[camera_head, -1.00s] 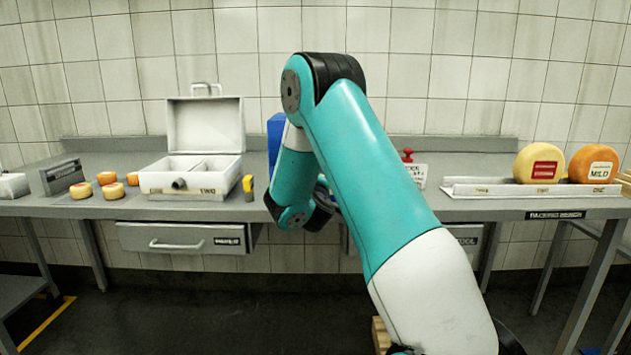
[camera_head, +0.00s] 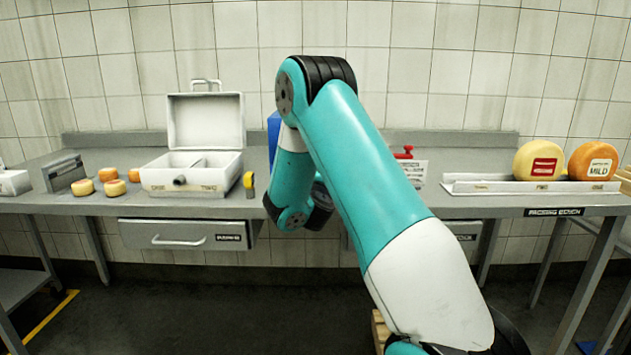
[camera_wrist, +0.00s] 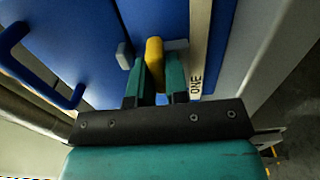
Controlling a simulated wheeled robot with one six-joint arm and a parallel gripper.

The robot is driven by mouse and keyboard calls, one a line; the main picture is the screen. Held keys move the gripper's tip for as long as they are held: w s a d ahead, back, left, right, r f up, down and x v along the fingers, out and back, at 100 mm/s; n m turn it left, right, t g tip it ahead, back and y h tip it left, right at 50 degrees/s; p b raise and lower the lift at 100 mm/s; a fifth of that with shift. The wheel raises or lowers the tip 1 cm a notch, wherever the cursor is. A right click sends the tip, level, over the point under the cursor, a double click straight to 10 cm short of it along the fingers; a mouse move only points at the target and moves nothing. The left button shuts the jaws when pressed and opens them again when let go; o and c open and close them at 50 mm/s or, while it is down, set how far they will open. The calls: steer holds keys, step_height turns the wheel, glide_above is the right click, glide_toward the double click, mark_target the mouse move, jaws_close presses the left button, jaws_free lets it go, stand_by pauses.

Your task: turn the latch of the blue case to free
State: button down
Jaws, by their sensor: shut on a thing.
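The blue case (camera_head: 273,132) stands on the bench, mostly hidden behind my arm in the head view. In the wrist view its blue face (camera_wrist: 90,35) fills the upper left, with a blue handle (camera_wrist: 20,75) at the left. The yellow latch (camera_wrist: 154,50) points up and down in the picture, with small grey blocks beside its upper part. My gripper (camera_wrist: 155,75) is shut on the latch, one teal finger on each side. The fingers hide the latch's lower part.
An open white case (camera_head: 190,178) stands left on the bench, with small orange cheeses (camera_head: 113,187) beside it. A red-topped thing (camera_head: 404,152) and a white sign are right of my arm. Large cheese wheels (camera_head: 538,160) sit on a white tray (camera_head: 470,187) farther right.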

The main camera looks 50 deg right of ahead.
steer(key=c, duration=1.1)
jaws_free()
steer(key=b+v, duration=1.6)
steer(key=v, duration=0.1)
steer(key=shift+s+a, duration=0.15)
steer(key=shift+a, duration=0.1)
